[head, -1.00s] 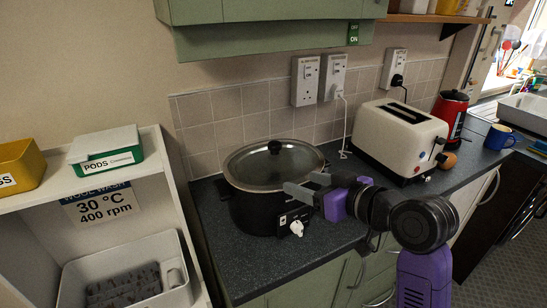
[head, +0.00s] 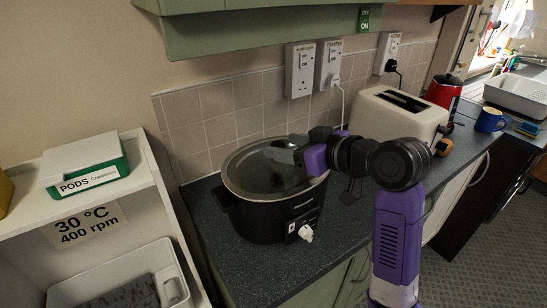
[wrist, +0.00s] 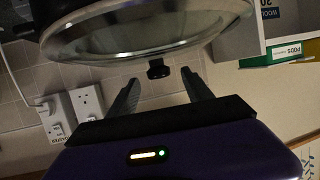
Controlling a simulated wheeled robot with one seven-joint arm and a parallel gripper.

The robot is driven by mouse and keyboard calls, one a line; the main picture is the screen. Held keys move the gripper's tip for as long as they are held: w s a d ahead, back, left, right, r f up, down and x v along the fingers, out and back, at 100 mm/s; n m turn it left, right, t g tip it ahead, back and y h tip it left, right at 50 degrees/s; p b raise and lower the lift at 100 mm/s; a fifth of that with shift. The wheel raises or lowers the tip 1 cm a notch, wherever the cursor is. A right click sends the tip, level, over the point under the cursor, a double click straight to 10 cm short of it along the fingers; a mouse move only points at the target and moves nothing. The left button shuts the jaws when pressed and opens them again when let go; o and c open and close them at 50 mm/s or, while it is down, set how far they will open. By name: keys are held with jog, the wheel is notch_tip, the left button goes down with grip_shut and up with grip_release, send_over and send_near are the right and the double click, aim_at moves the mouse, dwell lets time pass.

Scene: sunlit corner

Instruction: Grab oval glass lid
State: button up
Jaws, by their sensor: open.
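The oval glass lid (head: 247,172), with a dark see-through pane and a rim, lies on the black slow cooker (head: 262,218). My gripper (head: 276,150) is over the far right part of the lid, its fingers pointing left, and it hides the lid's knob in the head view. In the wrist view the lid (wrist: 120,40) fills the top, and its black knob (wrist: 158,70) shows between the two fingertips of my gripper (wrist: 160,77). The jaws are open and hold nothing. Whether a finger touches the knob I cannot tell.
A cream toaster (head: 395,118), a red kettle (head: 443,91) and a blue mug (head: 489,120) stand to the right on the worktop. Wall sockets (head: 328,66) are behind, with a hanging cord. A green cupboard (head: 260,25) overhangs. A white shelf (head: 145,180) stands left.

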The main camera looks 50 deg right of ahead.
aim_at(272, 143)
jog(key=p+x, duration=0.1)
jog(key=x, duration=0.5)
jog(key=shift+w+f, duration=0.1)
jog(key=shift+f, duration=0.05)
grip_shut()
